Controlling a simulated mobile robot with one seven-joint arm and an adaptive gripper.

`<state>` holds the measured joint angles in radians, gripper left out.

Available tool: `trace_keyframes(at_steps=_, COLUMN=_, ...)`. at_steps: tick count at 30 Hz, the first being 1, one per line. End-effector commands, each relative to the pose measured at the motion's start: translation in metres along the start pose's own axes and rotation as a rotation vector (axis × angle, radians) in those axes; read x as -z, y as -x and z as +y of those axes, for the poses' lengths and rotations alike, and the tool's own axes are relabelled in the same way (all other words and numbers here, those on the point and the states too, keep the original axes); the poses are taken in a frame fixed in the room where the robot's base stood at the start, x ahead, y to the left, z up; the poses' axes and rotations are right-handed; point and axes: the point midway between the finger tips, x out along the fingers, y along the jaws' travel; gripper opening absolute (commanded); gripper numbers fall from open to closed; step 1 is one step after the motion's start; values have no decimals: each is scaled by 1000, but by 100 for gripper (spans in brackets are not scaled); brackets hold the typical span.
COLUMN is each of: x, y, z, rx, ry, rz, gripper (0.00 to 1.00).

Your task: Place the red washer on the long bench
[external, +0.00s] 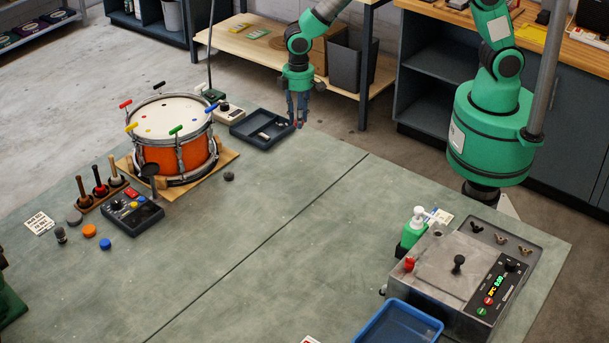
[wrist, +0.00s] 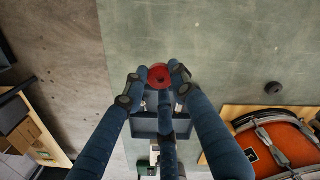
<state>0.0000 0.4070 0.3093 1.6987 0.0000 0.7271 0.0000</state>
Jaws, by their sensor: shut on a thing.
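The red washer (wrist: 159,77) is a small red disc with a dark centre. In the wrist view it sits between the fingertips of my gripper (wrist: 156,88), which is shut on it. In the external view my gripper (external: 298,122) points down at the far edge of the bench, beside the right end of a dark tray; the washer shows there only as a tiny reddish spot, if at all. The long bench (external: 270,240) is the large grey-green surface with a dark seam across it. I cannot tell how high the washer is above the bench.
The dark tray (external: 240,131) holds small parts close to my gripper. An orange drum (external: 180,157) stands on a wooden board at the left. A metal control box (external: 455,268) and a blue bin (external: 372,335) stand at the right front. The middle of the bench is clear.

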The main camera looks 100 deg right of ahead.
Motion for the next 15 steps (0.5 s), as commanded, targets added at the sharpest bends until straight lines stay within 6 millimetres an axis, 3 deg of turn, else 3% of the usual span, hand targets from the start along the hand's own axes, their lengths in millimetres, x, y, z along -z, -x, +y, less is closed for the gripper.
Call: trace_keyframes(at_steps=15, x=6, y=1, z=-8, rx=0, ry=1, rz=0, gripper=17)
